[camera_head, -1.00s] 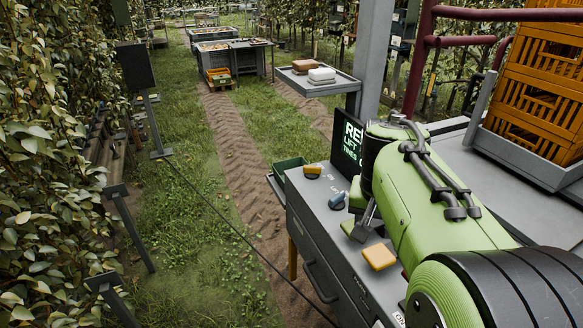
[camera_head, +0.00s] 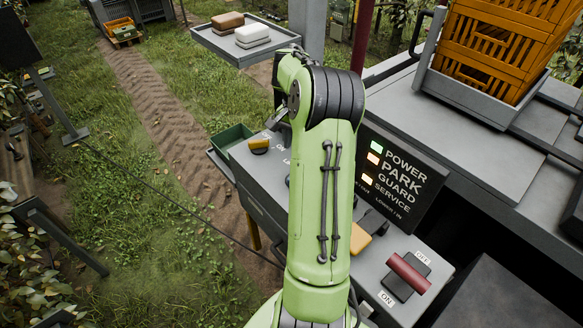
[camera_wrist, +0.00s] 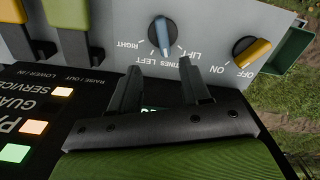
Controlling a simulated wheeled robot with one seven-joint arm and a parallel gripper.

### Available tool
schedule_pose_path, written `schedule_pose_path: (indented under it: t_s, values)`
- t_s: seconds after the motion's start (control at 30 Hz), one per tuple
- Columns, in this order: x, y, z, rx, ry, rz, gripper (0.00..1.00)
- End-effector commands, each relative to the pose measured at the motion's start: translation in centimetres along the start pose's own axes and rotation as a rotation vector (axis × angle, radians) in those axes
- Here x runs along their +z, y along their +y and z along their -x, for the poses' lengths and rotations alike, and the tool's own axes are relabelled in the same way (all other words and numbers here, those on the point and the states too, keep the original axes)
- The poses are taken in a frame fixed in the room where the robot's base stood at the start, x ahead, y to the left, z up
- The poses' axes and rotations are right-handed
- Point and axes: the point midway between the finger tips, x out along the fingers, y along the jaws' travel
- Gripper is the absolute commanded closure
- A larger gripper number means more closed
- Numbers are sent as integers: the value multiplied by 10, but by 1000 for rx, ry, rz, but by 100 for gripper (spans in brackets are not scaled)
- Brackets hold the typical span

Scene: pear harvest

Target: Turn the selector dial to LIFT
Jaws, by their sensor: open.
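The selector dial is a blue knob (camera_wrist: 162,36) on the grey console, in the upper middle of the wrist view. Its handle lies nearly upright in that picture, with its lower end toward the words TINES and LEFT. RIGHT is on its left and LIFT on its right, all upside down. My gripper (camera_wrist: 160,78) is open and empty. Its two fingers are spread below the dial in the wrist view, apart from its knob in the picture. In the head view my green arm hides the dial.
A yellow ON/OFF knob (camera_wrist: 251,52) sits right of the dial; it also shows in the head view (camera_head: 259,146). The black display (camera_head: 400,180) reads POWER, PARK, GUARD, SERVICE. A red-handled switch (camera_head: 409,273) stands at the near end. Green-and-yellow levers (camera_wrist: 67,14) stand left of the dial.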

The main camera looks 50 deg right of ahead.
Motion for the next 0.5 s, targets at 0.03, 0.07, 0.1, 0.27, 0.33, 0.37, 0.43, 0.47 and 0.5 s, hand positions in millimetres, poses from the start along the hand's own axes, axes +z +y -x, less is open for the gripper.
schedule_pose_path:
  t_s: [0.03, 0.07, 0.1, 0.27, 0.33, 0.37, 0.43, 0.47, 0.5]
  values:
    - [1, 0, -16, 2, -6, 1, 53]
    - [1, 0, -23, 2, -6, 2, 53]
    - [1, 0, -33, 2, -7, 2, 53]
    - [2, 0, -72, 2, -6, 2, 53]
    - [1, 0, -86, 1, -4, 3, 53]
    - [1, 0, -91, 1, -4, 2, 53]
    - [1, 0, -101, 0, -3, 2, 53]
    - [1, -1, -104, 0, -2, 3, 53]
    - [1, -1, -107, -1, -1, 3, 53]
